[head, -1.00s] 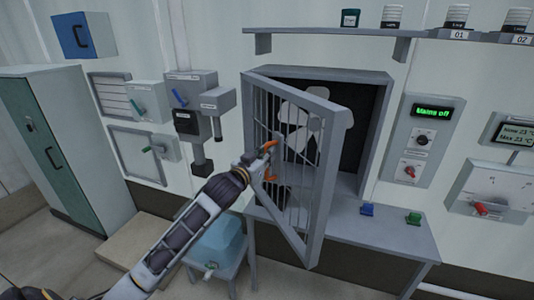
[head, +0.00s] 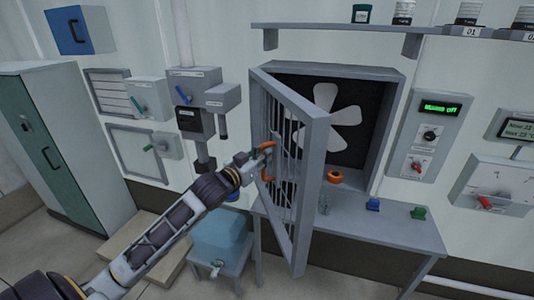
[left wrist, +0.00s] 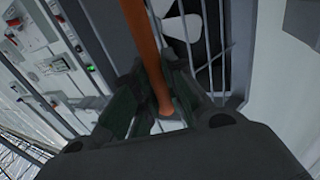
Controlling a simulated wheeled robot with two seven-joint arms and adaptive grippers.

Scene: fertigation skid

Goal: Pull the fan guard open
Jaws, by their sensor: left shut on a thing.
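The fan guard (head: 306,150), a grey barred frame, stands swung out from the fan box (head: 391,130), its hinge side at the left. The white fan (head: 331,118) shows inside the box, to the right of the guard. The guard's orange handle (head: 267,148) is on its front. My left gripper (head: 262,160) is at this handle; in the left wrist view the fingers (left wrist: 160,105) are shut around the orange bar (left wrist: 146,50). My right gripper is in neither view.
A blue container (head: 219,238) stands on a low stand at the left. A shelf (head: 335,30) runs above.

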